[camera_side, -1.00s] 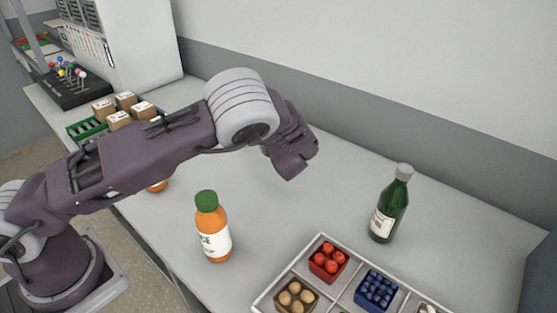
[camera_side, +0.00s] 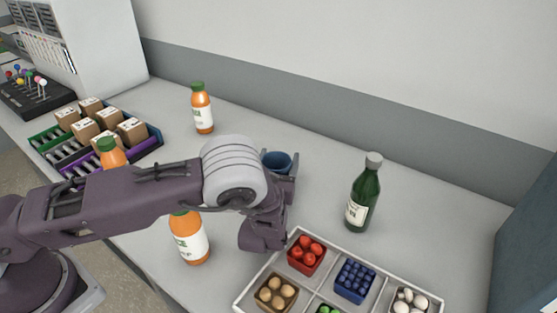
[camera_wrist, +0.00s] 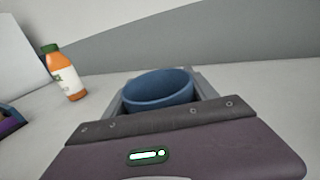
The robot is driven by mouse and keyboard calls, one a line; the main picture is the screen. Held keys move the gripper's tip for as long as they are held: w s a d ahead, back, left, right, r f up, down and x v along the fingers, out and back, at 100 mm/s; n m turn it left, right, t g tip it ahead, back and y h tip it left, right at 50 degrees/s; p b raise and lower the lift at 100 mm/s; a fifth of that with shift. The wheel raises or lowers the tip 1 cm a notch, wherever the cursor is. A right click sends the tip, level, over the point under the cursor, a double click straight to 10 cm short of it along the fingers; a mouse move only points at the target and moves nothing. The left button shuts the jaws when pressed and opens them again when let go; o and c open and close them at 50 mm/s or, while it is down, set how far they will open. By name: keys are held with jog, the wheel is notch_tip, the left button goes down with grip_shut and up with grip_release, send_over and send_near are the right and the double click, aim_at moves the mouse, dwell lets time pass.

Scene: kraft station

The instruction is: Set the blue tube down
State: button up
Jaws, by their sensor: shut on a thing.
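The blue tube (camera_wrist: 158,92) is a round, open-topped blue cup shape between the fingers of my gripper (camera_wrist: 165,100) in the wrist view. In the side view, the blue tube (camera_side: 276,161) shows its open rim upward just behind my wrist. My gripper (camera_side: 281,172) is shut on it, with one grey finger visible at its right. My wrist hides the tube's lower part, so I cannot tell whether its base touches the table.
A green bottle (camera_side: 364,192) stands right of my gripper. A white divided tray (camera_side: 243,297) with produce boxes lies in front. Orange bottles stand behind (camera_side: 203,108) and beside my arm (camera_side: 189,240). Crates with cartons (camera_side: 150,150) are at left. The table behind the tube is clear.

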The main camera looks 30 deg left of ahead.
jog(key=o, duration=1.3)
jog(key=shift+f, duration=0.1)
